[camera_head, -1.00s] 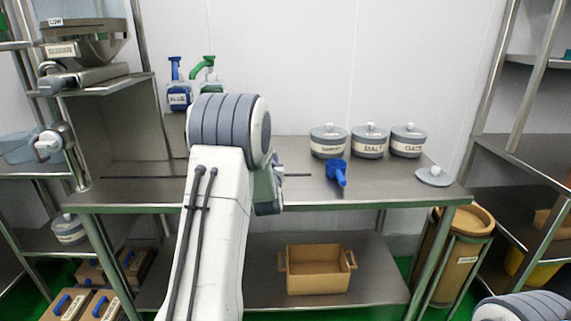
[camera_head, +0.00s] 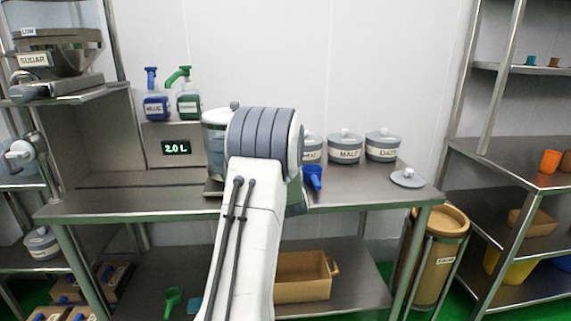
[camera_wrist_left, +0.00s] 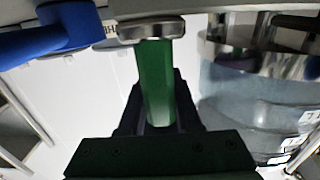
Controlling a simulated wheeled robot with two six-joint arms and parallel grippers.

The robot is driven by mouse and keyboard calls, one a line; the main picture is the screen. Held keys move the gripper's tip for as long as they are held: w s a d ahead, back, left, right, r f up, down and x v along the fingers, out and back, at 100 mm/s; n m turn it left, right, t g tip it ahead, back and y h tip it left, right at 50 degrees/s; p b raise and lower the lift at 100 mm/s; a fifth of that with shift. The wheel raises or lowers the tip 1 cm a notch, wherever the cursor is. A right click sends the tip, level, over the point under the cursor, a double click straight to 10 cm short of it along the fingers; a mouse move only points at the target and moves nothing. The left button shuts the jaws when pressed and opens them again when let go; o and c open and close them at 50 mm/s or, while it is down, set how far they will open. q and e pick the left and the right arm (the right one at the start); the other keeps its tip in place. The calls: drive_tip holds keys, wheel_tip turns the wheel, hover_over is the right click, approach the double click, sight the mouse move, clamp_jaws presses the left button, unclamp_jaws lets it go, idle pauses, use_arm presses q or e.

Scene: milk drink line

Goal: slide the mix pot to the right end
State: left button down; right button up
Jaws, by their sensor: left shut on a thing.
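The mix pot (camera_head: 213,146), a tall clear vessel with a pale rim and a grey knob on top, stands on the steel bench, partly hidden behind my left arm. In the left wrist view the pot (camera_wrist_left: 258,100) shows at the right, see-through and bluish. My left gripper (camera_wrist_left: 160,122) is shut on a green upright handle (camera_wrist_left: 156,75) with a metal end, beside the pot. The join between handle and pot is not clear. In the head view my left arm hides the gripper. My right gripper is not in view.
A blue scoop (camera_head: 313,177) lies just right of my left arm. Lidded jars, including the malt jar (camera_head: 344,147), stand along the back. A display (camera_head: 176,148) reads 2.0 L. The front right bench top is bare.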

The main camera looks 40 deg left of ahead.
use_arm(q)
drive_tip(key=shift+w+d+r, duration=0.1)
drive_tip(key=shift+w+d, duration=0.05)
drive_tip(key=shift+w, duration=0.05)
drive_tip(key=c, duration=0.6)
unclamp_jaws()
drive_tip(key=shift+d, duration=0.1)
drive_tip(key=shift+s, duration=0.1)
drive_tip(key=v, duration=1)
drive_tip(key=shift+s+d+b, duration=0.1)
drive_tip(key=shift+b, duration=0.2)
